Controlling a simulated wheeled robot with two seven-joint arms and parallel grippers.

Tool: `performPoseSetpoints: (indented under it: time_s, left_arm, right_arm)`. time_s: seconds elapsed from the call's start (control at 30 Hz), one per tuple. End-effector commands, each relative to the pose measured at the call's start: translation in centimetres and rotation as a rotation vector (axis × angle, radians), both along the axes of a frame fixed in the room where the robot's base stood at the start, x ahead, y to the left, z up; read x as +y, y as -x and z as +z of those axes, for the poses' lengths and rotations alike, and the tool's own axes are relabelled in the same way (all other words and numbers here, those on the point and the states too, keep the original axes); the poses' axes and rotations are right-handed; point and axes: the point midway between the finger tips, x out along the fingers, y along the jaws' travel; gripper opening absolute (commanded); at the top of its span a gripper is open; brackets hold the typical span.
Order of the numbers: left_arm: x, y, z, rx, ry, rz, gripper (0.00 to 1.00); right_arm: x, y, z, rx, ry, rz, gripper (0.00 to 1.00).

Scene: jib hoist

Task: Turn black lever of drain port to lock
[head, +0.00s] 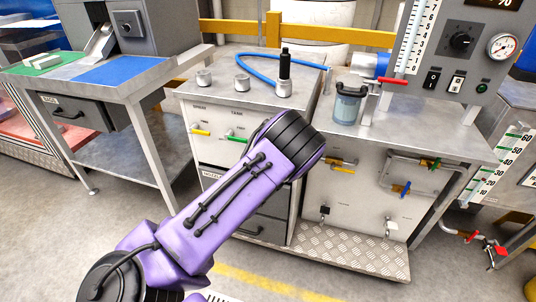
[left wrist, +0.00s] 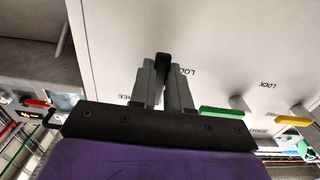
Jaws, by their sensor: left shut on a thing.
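The black lever (left wrist: 163,58) shows at the top of the left wrist view, in front of a pale panel. My left gripper (left wrist: 162,75) is shut on it, one grey finger on each side, and covers much of it. The panel behind has printed words, one reading LOCK beside the lever and part of FREE lower left, seen turned. In the head view my purple left arm hides the gripper and the black lever. My right gripper is in neither view.
A green lever (left wrist: 222,113) and a yellow lever (left wrist: 293,121) sit beside the black one on the same panel; in the head view they are left of my wrist. A glass jar (head: 348,106) and a black-handled part (head: 284,75) stand on the benchtop above.

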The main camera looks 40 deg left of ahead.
Motion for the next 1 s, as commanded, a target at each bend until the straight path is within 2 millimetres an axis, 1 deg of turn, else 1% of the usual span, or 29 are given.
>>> performPoseSetpoints:
  time_s: [0.03, 0.37, 0.4, 0.43, 0.47, 0.77, 0.87, 1.0]
  left_arm:
    - [0.2, -0.2, 0.4, -0.009, -0.007, 0.002, 0.00]
    - [0.2, -0.1, 0.4, -0.009, -0.010, 0.003, 0.00]
    - [0.2, -0.1, 0.4, -0.009, -0.010, 0.003, 0.30]
    - [0.2, -0.1, 0.4, -0.008, -0.008, 0.003, 0.40]
    - [0.2, -0.1, 0.4, -0.007, -0.008, 0.003, 0.43]
    - [0.0, 0.2, 0.1, -0.001, -0.005, 0.001, 0.43]
    - [-0.7, 1.4, 0.0, 0.001, -0.005, 0.000, 0.43]
    - [-2.2, 4.5, 0.0, 0.004, -0.006, -0.001, 0.43]
  right_arm:
    - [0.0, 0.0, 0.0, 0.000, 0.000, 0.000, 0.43]
    - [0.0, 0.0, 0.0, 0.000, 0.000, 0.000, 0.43]
    - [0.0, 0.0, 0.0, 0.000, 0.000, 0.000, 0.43]
    - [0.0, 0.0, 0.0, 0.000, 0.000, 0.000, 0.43]
    - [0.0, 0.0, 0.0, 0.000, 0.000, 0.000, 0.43]
    - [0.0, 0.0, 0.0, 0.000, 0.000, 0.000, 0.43]
    - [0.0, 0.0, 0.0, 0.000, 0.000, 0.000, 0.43]
    - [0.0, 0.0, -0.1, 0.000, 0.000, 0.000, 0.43]
